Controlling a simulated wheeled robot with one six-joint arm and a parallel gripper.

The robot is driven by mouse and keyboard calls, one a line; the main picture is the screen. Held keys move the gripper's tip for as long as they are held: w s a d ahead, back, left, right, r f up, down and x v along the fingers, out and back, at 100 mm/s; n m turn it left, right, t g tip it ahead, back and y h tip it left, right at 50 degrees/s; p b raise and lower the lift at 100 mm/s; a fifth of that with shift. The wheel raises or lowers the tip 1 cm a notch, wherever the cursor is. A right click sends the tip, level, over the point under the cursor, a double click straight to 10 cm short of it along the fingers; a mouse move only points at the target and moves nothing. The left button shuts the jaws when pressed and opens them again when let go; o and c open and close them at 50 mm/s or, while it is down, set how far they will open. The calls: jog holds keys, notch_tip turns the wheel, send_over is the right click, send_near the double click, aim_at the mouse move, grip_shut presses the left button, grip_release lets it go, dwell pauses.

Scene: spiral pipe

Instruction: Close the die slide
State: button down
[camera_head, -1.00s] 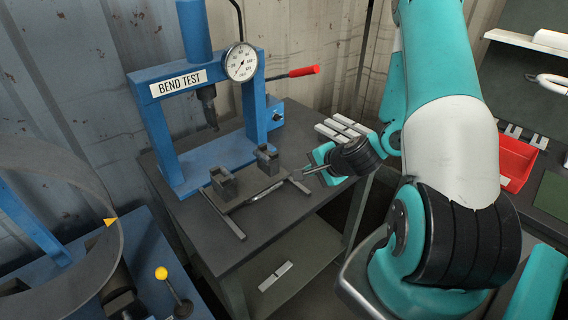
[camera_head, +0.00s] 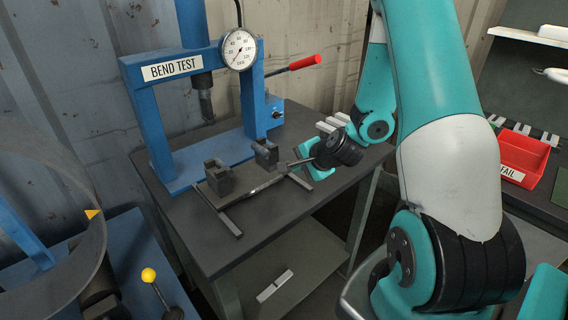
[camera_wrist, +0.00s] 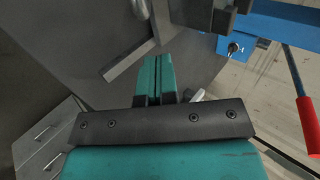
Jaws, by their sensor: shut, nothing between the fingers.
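The die slide (camera_head: 233,193) is a dark plate with two dark grey die blocks, the left one (camera_head: 218,178) and the right one (camera_head: 265,153). It sits across two rails on the table in front of the blue bend-test press (camera_head: 160,125), with its blocks forward of the ram (camera_head: 206,104). A grey bar (camera_head: 266,186) runs along its front edge. My gripper (camera_head: 284,168) is at the right end of this bar; I cannot tell whether it touches. In the wrist view its teal fingers (camera_wrist: 154,72) are together and empty, and a rail (camera_wrist: 128,62) shows beside them.
The press has a dial gauge (camera_head: 239,50) and a red-handled lever (camera_head: 305,62). Pale bars (camera_head: 333,124) lie on the table behind my gripper. A red FAIL bin (camera_head: 523,155) is at the right. A yellow-knobbed lever (camera_head: 149,275) stands at lower left. The table front is clear.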

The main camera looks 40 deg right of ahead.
jog(key=x, duration=0.3)
jog(key=shift+w+f, duration=0.2)
jog(key=w+p, duration=0.1)
jog(key=w, duration=0.1)
jog(key=shift+w+a+r+p, duration=0.1)
jog(key=shift+w+r+p, duration=0.15)
jog(key=shift+p, duration=0.1)
jog(key=shift+w+f, duration=0.2)
jog(key=shift+w, duration=0.45)
